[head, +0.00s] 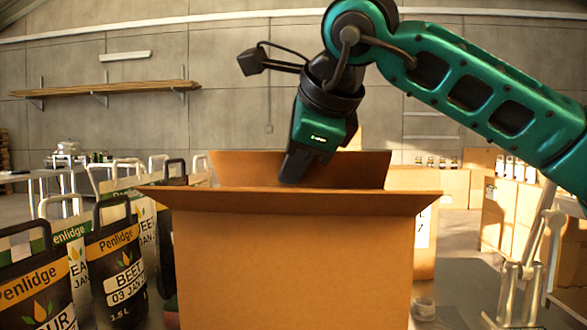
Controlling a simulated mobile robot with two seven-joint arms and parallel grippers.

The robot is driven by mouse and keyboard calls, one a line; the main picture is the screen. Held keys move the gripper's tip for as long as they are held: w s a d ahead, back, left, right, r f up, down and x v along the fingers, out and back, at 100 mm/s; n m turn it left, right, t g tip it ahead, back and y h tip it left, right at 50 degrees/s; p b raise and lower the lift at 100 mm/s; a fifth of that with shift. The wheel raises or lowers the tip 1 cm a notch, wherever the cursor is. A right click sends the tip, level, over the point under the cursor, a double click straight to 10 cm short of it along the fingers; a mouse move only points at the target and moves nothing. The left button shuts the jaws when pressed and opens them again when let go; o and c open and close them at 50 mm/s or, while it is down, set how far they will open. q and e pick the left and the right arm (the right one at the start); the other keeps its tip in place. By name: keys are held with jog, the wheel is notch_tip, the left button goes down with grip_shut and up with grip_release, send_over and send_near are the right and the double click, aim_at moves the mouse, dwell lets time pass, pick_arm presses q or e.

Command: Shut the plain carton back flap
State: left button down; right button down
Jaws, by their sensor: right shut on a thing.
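The plain carton (290,270) stands open in front of me. Its front flap (220,198) is folded outward towards me. The back flap (362,170) stands up beyond the opening, wider at its top edge. My right gripper (296,170) comes down from above at the back flap and is shut on it, its dark fingers overlapping the flap's middle. The fingers hide part of the flap, so the exact grip is hard to see. The carton's inside is hidden by its front wall. My left gripper is not in view.
Several handled Penlidge bags (118,270) stand close along the carton's left side. Another carton (428,210) is behind it to the right. Grey metal equipment (520,290) stands at the lower right. A wooden shelf (105,88) is on the far wall.

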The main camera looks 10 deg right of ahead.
jog(key=c, duration=1.3)
grip_release()
jog(key=shift+c, duration=0.2)
jog(key=shift+r, duration=0.1)
jog(key=p+v, duration=0.1)
jog(key=v, duration=1.1)
jog(key=shift+s+r, duration=0.2)
jog(key=shift+s, duration=0.15)
jog(key=shift+d, duration=0.15)
